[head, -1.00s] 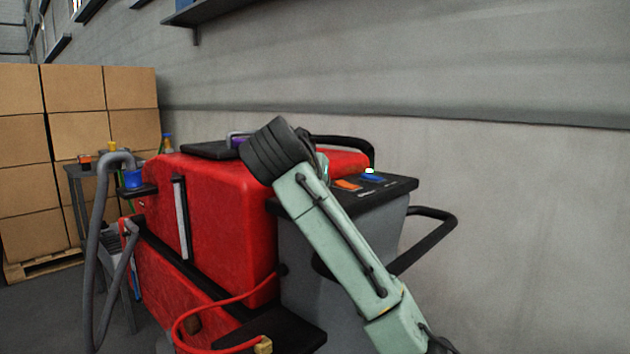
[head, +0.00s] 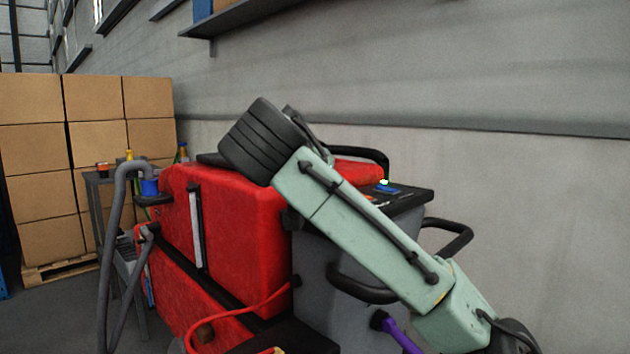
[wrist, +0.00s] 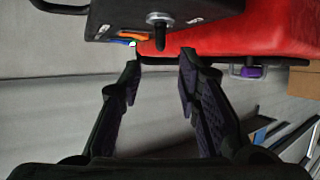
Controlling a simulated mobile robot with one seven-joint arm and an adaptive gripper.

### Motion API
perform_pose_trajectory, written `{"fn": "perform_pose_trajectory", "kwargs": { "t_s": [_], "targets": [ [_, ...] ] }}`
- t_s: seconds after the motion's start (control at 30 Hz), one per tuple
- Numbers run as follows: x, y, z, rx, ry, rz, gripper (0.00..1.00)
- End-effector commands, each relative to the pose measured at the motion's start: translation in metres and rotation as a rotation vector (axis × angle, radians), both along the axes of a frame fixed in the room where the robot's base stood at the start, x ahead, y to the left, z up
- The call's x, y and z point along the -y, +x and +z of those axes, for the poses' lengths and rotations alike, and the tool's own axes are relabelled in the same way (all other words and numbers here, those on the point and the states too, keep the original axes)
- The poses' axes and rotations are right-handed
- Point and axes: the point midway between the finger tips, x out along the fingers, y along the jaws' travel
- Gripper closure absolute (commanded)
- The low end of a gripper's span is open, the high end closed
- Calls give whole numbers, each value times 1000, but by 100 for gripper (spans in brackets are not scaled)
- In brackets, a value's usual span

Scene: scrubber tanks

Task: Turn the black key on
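The black key (wrist: 160,38) shows near the top of the wrist view. It sticks out from a round silver lock on the dark control panel (wrist: 203,12). My gripper (wrist: 160,62) is open in the wrist view, with one finger on each side and empty space between them. The key lies just beyond the fingertips, roughly in line with the gap, and I see no contact. In the head view the control panel (head: 413,198) is partly covered by my arm. The key is hidden there, and my gripper is mostly hidden behind my arm.
The red scrubber (head: 245,235) carries the panel. Orange and blue buttons (wrist: 130,37) sit beside the lock. A black handle (head: 455,237) juts out at right, and a grey hose (head: 116,240) stands at left. A grey wall (head: 540,210) is close behind.

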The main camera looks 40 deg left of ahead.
Motion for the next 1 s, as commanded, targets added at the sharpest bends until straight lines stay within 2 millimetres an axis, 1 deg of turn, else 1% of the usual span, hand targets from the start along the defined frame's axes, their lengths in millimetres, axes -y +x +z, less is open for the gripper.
{"fn": "perform_pose_trajectory", "kwargs": {
  "t_s": [0.13,0.3,0.9,0.97,1.0],
  "targets": [
    [8,-17,8,3,-2,-1,69],
    [13,-27,11,-2,-3,-2,69],
    [13,-29,11,-3,-3,0,69],
    [9,-30,10,-1,2,18,69],
    [3,-32,9,5,7,47,69]
  ]
}}
